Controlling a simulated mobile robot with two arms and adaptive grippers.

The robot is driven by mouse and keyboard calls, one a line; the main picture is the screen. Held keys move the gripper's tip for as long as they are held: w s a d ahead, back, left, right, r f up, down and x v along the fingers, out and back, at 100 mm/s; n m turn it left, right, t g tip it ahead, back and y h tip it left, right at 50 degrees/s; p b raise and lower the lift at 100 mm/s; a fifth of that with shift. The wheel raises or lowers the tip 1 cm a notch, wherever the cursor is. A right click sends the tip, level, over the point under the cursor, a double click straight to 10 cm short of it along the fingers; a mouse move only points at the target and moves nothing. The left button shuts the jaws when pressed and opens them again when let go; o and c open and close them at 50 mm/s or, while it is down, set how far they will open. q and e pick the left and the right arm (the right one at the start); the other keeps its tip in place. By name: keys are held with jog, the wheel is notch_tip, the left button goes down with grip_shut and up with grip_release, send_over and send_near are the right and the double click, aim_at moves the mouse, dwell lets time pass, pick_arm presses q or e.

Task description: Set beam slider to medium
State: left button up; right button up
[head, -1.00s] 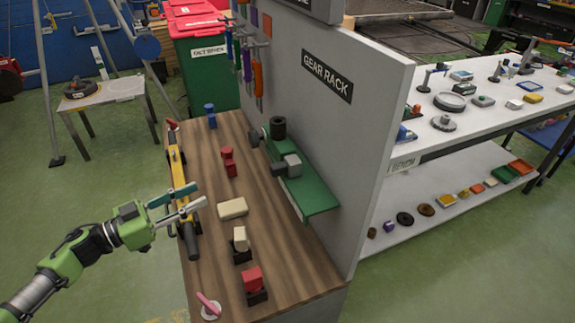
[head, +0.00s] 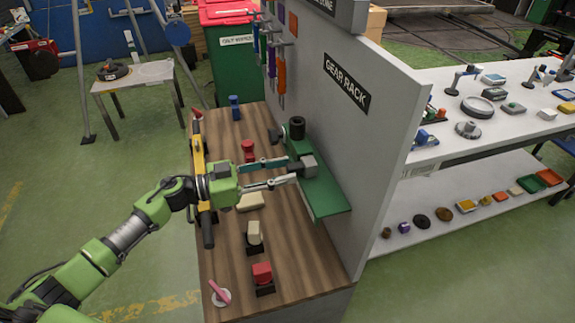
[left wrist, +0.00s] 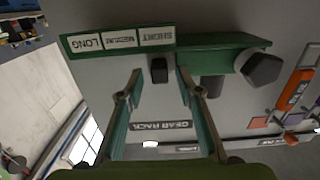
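The green beam rail (head: 325,197) is fixed to the grey panel. Its grey slider block (head: 308,166) sits toward the rail's far end. In the left wrist view, the rail (left wrist: 215,42) appears upside down with LONG, MEDIUM and SHORT labels, and the dark slider knob (left wrist: 159,70) lines up with the SHORT label (left wrist: 157,37). My left gripper (head: 292,170) is open, its fingertips close to the slider. In the left wrist view, its fingers (left wrist: 158,78) lie on either side of the knob, with gaps visible. Contact cannot be told. My right gripper is out of view.
The wooden bench (head: 285,245) holds a red block (head: 262,273), a cream block (head: 254,235), a yellow bar tool (head: 198,165) and a pink lever (head: 219,292). A dark cylinder (head: 297,127) stands by the rail's far end. The GEAR RACK panel (head: 375,150) rises along the right.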

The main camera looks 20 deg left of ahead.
pick_arm(q)
jog(key=shift+w+d, duration=0.4)
jog(key=shift+d, duration=0.15)
jog(key=shift+w+d, duration=0.1)
jog(key=shift+d, duration=0.05)
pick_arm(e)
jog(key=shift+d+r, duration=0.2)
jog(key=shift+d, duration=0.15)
pick_arm(q)
grip_shut()
jog(key=s+d+p, duration=0.2)
jog(key=s+p, duration=0.1)
jog(key=s, duration=0.1)
jog(key=shift+s+d+p, duration=0.1)
jog(key=shift+d+p, duration=0.3)
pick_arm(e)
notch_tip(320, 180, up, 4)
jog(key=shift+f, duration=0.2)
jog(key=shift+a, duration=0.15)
pick_arm(q)
grip_release()
